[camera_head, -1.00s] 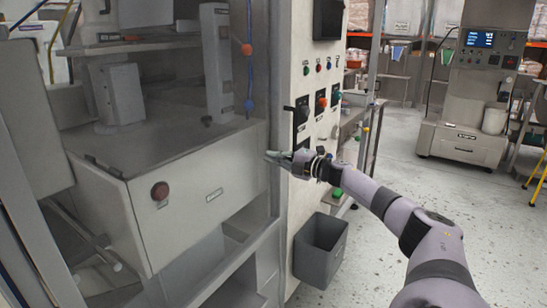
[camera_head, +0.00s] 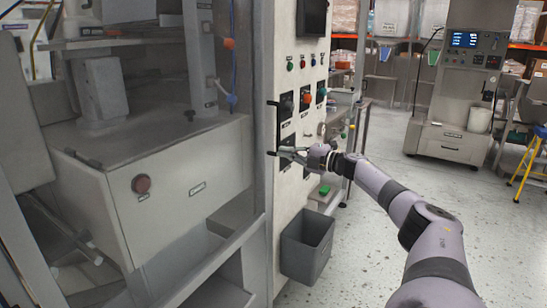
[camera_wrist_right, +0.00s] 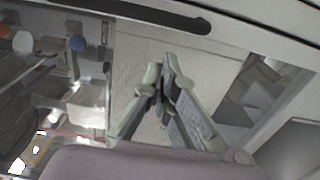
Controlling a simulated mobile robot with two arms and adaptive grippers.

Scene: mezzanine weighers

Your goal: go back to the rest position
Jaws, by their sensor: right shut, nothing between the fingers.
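My right gripper (camera_head: 284,154) is at the middle of the head view, in front of the pale control panel beside the steel machine. Its arm reaches in from the lower right. Its fingers are shut and empty; in the right wrist view the two grey fingers (camera_wrist_right: 161,80) come together at the tips. In the head view the fingertips overlap the lower end of a black upright handle (camera_head: 273,125); I cannot tell there whether they touch. In the wrist view a black bar (camera_wrist_right: 150,14) lies beyond the fingertips with a gap. My left gripper is not in view.
The steel machine with a red button (camera_head: 141,184) fills the left. The control panel (camera_head: 290,215) carries knobs and switches. A grey bin (camera_head: 307,245) hangs low on it. A machine with a blue display (camera_head: 464,40) stands at the back right. The speckled floor (camera_head: 370,255) between is open.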

